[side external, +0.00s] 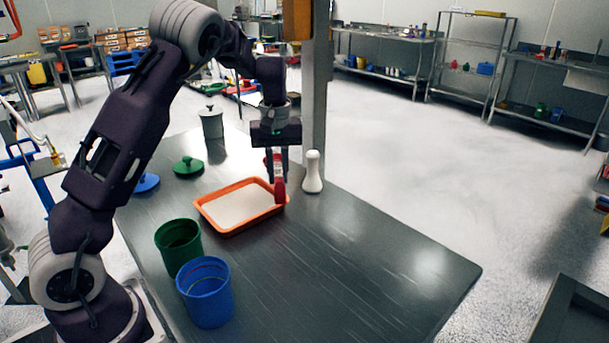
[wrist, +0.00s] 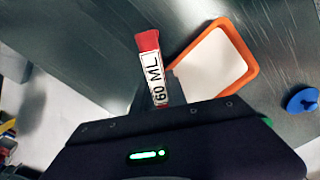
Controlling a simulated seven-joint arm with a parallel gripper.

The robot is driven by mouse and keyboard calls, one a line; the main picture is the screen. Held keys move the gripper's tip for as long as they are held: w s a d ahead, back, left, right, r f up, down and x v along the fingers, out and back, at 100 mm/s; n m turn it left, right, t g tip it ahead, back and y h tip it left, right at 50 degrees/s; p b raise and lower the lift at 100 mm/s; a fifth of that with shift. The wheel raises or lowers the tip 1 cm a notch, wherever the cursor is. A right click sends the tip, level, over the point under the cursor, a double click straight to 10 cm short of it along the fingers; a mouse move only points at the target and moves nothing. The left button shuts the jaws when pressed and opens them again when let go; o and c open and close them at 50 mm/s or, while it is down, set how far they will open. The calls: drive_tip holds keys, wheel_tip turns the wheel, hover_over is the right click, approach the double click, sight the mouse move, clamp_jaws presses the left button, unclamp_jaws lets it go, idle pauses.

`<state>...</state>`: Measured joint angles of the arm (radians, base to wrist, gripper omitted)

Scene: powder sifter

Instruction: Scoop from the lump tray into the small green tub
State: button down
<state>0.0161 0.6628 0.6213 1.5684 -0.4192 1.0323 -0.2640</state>
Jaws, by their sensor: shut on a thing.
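My gripper (side external: 277,170) is shut on a red scoop (side external: 280,191) with a white label, held upright at the right end of the orange tray. The scoop also shows in the wrist view (wrist: 148,42), its label reading 60 ML. The lump tray (side external: 213,222) is orange and holds a flat white fill; it shows in the wrist view (wrist: 250,64) too. I cannot tell whether the scoop touches the tray or whether anything is in it. The green tub (side external: 178,250) stands open at the tray's front left; its contents are not visible.
An open blue tub (side external: 206,296) stands just in front of the green tub. A green lid (side external: 188,166) and a blue lid (side external: 146,183) lie behind. A pale canister (side external: 212,123) stands farther back. A white pestle-shaped thing (side external: 312,175) stands right of the scoop. The table's right front is clear.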

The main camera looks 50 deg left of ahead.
drive_tip(key=s+a+n, duration=0.1)
drive_tip(key=s+n, duration=0.6)
drive_tip(key=s, duration=0.1)
drive_tip(key=shift+w+a+f, duration=0.1)
drive_tip(key=shift+f, duration=2.35)
drive_tip(key=shift+w+a+f, duration=0.1)
drive_tip(key=shift+f, duration=2.35)
drive_tip(key=shift+w+f, duration=0.15)
drive_tip(key=shift+f, duration=0.05)
drive_tip(key=shift+w, duration=2.7)
drive_tip(key=shift+s+r, duration=0.1)
drive_tip(key=shift+s, duration=1.95)
wheel_tip(320, 180, up, 7)
drive_tip(key=shift+w, duration=0.1)
